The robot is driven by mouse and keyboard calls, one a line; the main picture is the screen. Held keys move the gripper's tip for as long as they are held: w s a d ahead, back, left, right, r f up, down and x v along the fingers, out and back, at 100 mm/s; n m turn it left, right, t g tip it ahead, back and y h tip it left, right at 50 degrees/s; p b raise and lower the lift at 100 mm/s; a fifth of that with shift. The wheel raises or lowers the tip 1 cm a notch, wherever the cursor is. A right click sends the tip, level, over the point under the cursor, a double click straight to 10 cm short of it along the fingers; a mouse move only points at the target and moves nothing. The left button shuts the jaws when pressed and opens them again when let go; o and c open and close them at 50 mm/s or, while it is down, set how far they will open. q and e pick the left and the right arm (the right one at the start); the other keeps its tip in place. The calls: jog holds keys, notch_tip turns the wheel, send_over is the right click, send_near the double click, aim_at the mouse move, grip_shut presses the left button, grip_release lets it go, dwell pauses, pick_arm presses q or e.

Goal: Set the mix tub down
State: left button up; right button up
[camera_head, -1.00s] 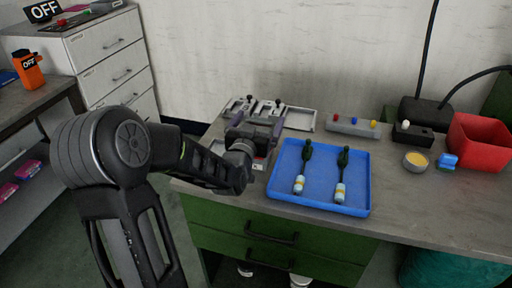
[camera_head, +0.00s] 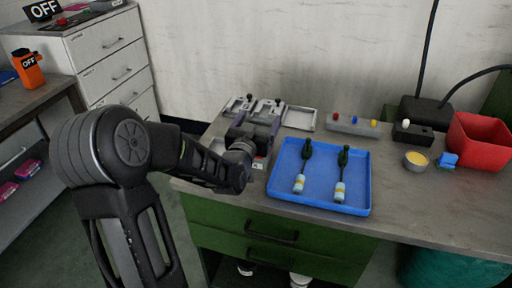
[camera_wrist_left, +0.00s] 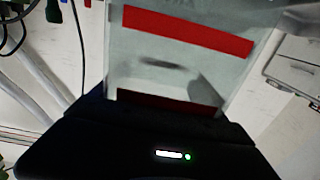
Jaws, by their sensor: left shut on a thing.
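My left gripper (camera_head: 256,131) is over the left part of the bench, left of the blue tray, near the grey fixture. It is shut on the mix tub. In the left wrist view the mix tub (camera_wrist_left: 172,62) is a pale, see-through wall with red bands, close in front of the dark gripper body. In the head view my wrist and gripper hide most or all of the tub. I cannot tell whether its base touches the bench. My right gripper is not in view.
A blue tray (camera_head: 318,199) with two dark-green-handled tools stands just right of my left wrist. Behind the gripper is a grey fixture (camera_head: 299,118). A button box (camera_head: 352,125), a cup of yellow material (camera_head: 416,161) and a red bin (camera_head: 482,140) are farther right. Bare bench lies right of the tray.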

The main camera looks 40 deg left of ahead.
pick_arm(q)
jog(key=c, duration=0.9)
notch_tip(320, 180, up, 10)
jog(key=shift+c, duration=0.2)
dwell(0.4)
